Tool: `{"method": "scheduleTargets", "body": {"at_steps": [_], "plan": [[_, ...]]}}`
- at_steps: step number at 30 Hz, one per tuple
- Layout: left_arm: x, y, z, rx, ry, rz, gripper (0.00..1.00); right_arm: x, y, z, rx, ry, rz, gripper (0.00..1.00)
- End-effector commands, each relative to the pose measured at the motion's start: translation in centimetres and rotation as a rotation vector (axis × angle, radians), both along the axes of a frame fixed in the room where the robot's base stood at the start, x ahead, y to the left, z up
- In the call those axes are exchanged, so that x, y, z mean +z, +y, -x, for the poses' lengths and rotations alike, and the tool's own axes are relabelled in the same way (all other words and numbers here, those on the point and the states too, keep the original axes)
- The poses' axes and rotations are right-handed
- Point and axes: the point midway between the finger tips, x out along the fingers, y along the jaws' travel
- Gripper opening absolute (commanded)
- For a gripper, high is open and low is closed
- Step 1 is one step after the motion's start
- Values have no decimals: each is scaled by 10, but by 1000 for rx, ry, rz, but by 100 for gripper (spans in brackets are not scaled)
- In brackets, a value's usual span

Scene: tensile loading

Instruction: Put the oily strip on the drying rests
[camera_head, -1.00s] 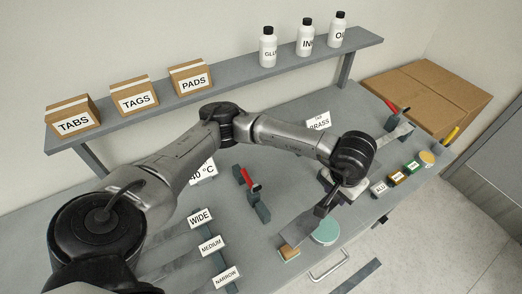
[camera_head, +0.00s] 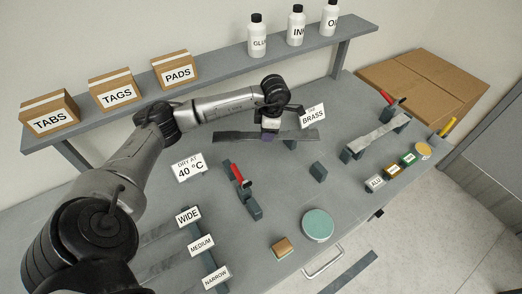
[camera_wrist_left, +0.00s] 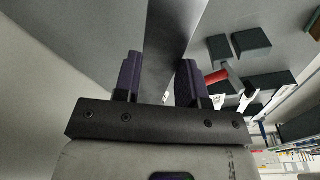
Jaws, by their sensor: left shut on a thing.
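A dark grey strip (camera_head: 232,138) is held level above the bench, behind its middle, with its long side running left to right. My left gripper (camera_head: 269,133) is shut on it near its middle. In the left wrist view the strip (camera_wrist_left: 168,35) passes between the purple fingers (camera_wrist_left: 158,80). The strip is apart from these blocks. My right gripper is not in view.
Another block (camera_head: 318,171) stands right of centre. A teal disc (camera_head: 318,224) and a small tan block (camera_head: 282,246) are near the front edge. The "BRASS" sign (camera_head: 312,116) stands close behind the held strip.

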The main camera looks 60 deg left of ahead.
Motion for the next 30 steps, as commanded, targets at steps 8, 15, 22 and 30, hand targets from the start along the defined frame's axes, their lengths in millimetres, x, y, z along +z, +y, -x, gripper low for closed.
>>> {"method": "scheduleTargets", "body": {"at_steps": [8,15,22,30], "plan": [[3,22,3,378,-2,0,0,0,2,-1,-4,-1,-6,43],[0,28,4,505,-1,-1,0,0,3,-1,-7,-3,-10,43],[-24,28,4,520,0,-1,0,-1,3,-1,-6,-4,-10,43],[-49,28,3,519,-3,-1,0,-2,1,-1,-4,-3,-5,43]]}}
